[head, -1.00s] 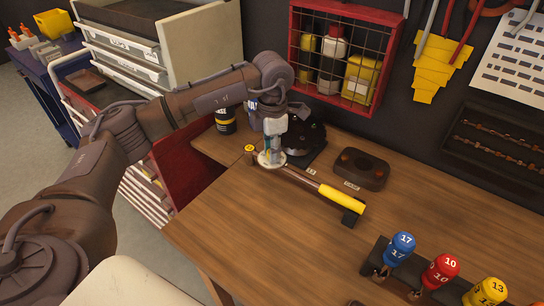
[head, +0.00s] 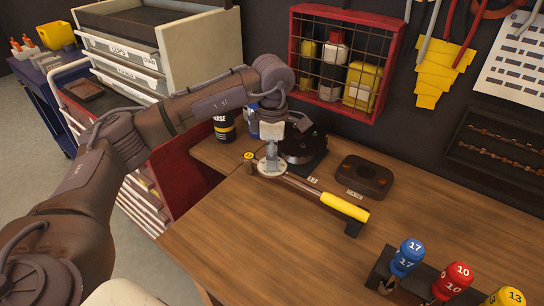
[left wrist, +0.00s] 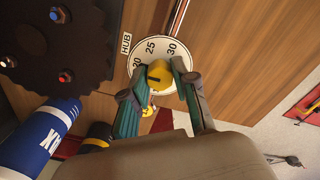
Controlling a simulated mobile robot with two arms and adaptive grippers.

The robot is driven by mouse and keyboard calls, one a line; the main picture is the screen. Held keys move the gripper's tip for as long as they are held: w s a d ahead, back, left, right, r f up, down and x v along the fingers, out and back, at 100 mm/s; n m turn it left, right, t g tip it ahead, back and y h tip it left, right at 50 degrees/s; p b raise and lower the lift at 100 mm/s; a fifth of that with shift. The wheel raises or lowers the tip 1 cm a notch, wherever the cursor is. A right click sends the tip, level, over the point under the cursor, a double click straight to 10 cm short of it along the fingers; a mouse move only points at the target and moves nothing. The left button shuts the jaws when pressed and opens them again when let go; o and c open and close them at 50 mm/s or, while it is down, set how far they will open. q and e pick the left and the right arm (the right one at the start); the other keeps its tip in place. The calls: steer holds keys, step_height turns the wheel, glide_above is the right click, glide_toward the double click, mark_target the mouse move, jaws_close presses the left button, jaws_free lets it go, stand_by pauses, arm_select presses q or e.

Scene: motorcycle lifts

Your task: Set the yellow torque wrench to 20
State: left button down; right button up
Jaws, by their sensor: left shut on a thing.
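The torque wrench has a yellow grip (head: 345,206) and lies on the wooden bench, slanting down to the right. Its round white dial (head: 270,168) is at the other end, under my left gripper (head: 271,158). In the left wrist view the dial (left wrist: 146,54) shows 25 near its top and 30 at upper right; a number at left is hard to read. A yellow knob (left wrist: 159,73) with a dark slot or pointer is at its middle. My left gripper (left wrist: 155,84) is shut on this knob, its fingers on either side. My right gripper is out of view.
A dark toothed disc (head: 303,145) stands close behind the dial. Cans (head: 225,125) stand beside it. A dark holder block (head: 366,178) lies behind the wrench. Numbered drivers (head: 408,256) stand at front right. The bench's front middle is clear.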

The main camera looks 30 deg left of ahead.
arm_select(q)
steer(key=c, duration=0.9)
jaws_free()
step_height(320, 180, up, 12)
steer(key=shift+r, duration=0.1)
